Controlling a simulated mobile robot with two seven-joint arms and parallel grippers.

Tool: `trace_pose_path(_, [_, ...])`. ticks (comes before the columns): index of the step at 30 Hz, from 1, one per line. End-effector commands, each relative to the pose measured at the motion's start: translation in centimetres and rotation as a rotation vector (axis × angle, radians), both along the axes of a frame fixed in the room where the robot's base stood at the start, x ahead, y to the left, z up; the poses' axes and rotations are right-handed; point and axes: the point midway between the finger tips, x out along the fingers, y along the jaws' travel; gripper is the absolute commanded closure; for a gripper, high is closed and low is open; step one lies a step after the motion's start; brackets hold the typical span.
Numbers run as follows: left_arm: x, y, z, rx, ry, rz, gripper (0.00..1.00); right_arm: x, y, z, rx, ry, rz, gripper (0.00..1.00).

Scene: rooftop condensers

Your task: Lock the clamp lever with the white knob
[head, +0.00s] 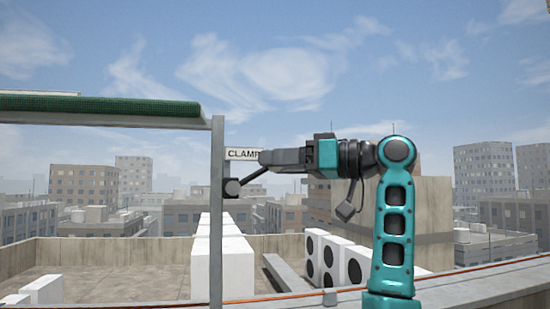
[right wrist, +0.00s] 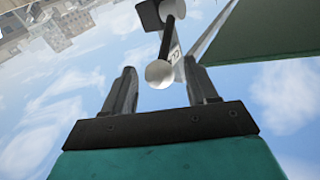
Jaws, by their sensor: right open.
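The clamp (head: 231,188) is a dark block with a grey round pivot on a grey post. Its black lever (head: 254,175) slants up and right from the pivot to my right gripper (head: 264,157). The white knob (right wrist: 159,74) at the lever's end shows in the right wrist view, between the two fingers of my open right gripper (right wrist: 160,66). Gaps show on both sides of the knob, so the fingers look apart from it. In the head view the gripper hides the knob. My left gripper is not in view.
A white sign reading CLAMP (head: 242,154) is on the post (head: 217,240), partly behind my gripper. A green-topped panel (head: 100,106) extends left from the post's top. White condenser units (head: 237,270) stand on the roof beyond. Open air surrounds the arm.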

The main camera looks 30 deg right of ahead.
Motion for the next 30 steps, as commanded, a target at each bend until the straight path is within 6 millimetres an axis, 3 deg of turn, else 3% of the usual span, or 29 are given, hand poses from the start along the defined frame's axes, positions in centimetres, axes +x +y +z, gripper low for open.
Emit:
trace_pose_path(13, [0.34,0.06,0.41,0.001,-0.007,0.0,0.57,0.97,0.87,-0.04,-0.001,-0.001,-0.001,0.42])
trace_pose_path(30, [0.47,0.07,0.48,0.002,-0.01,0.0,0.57,0.92,0.83,-0.01,-0.001,-0.001,-0.001,0.96])
